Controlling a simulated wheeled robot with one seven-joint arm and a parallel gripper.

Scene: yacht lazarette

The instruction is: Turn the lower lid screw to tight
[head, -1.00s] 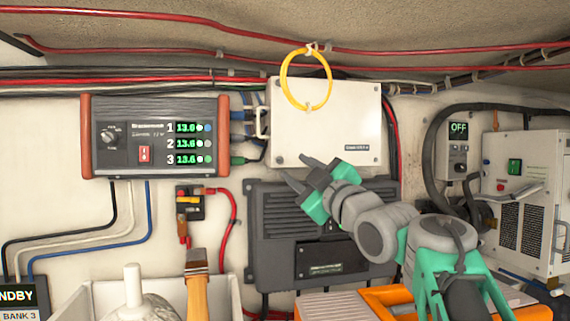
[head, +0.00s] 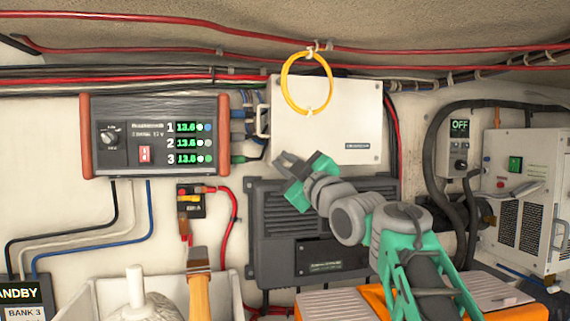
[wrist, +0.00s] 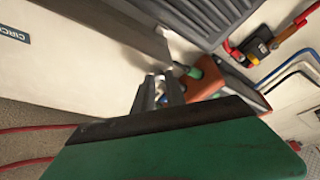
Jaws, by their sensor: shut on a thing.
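The white lid box (head: 335,110) is fixed to the wall, with a printed label (head: 357,146) at its lower right and a handle (head: 262,122) on its left side. My gripper (head: 277,163) is at the box's lower left corner, its fingers close together. The lower lid screw there is hidden by the fingers, so its turn position cannot be read; the fingers appear shut on it. In the wrist view the fingertips (wrist: 160,88) meet beside the lid's edge, and the white lid (wrist: 75,75) fills the left.
A charger panel (head: 150,137) with green readouts hangs to the left. A grey finned unit (head: 270,225) sits just below the box. A yellow ring (head: 285,80) hangs in front of the box's upper left. Cables run between the charger and the box.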

